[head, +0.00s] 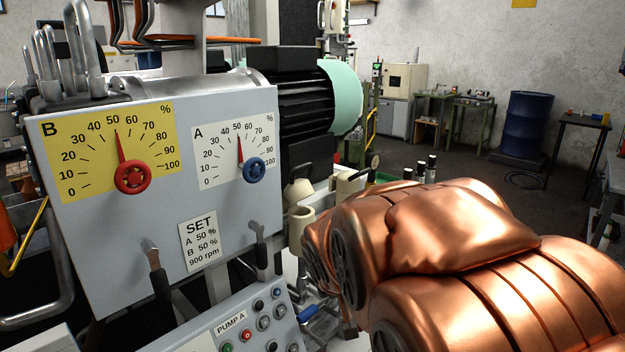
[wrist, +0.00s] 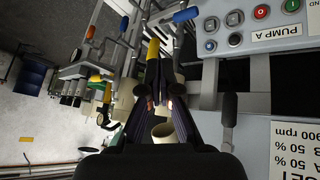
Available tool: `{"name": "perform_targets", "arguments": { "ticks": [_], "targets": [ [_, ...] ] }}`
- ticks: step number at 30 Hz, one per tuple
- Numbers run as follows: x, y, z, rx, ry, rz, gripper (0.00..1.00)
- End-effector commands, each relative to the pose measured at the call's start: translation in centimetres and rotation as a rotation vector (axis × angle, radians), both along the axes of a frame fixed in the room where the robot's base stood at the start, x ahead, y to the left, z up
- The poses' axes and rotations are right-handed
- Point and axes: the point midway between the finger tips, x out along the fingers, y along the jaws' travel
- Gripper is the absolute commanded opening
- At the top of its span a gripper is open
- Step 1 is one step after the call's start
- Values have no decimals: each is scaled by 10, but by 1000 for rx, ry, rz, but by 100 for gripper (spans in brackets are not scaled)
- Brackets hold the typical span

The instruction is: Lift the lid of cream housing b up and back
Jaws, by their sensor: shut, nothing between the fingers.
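Cream parts sit beside the grey dial panel in the head view: a round open-topped cup (head: 300,222), a domed piece (head: 297,191) behind it, and another cream piece (head: 350,187) to the right. No letter shows on them, so I cannot tell which is housing b or where its lid edge lies. In the wrist view, my gripper (wrist: 153,84) is shut and empty, its dark fingers drawn together. The round cream cup also shows in the wrist view (wrist: 164,132), partly covered by the fingers. In the head view, my copper arm hides the gripper.
The dial panel (head: 190,215) with red and blue knobs stands left, with levers below it. The PUMP A button panel (head: 245,330) is at the bottom. Dark bottles (head: 421,170) stand behind my arm. A blue drum (head: 527,122) is far right, with open floor before it.

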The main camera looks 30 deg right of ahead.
Motion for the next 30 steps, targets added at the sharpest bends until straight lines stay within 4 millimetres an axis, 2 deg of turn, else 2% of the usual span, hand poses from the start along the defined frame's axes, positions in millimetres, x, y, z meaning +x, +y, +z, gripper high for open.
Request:
{"name": "perform_targets", "arguments": {
  "ticks": [1, 6, 12, 15, 23, 30],
  "targets": [
    [15, -20, 2, -32, -58, -17, 0],
    [66, -74, 28, -127, -270, -23, 0],
    [112, -121, 59, -213, -500, 24, 0],
    [131, -138, 74, -240, -611, 68, 0],
    [160, -160, 95, -242, -865, 225, 0],
    [163, -161, 100, -155, -1077, 400, 0]
  ]
}}
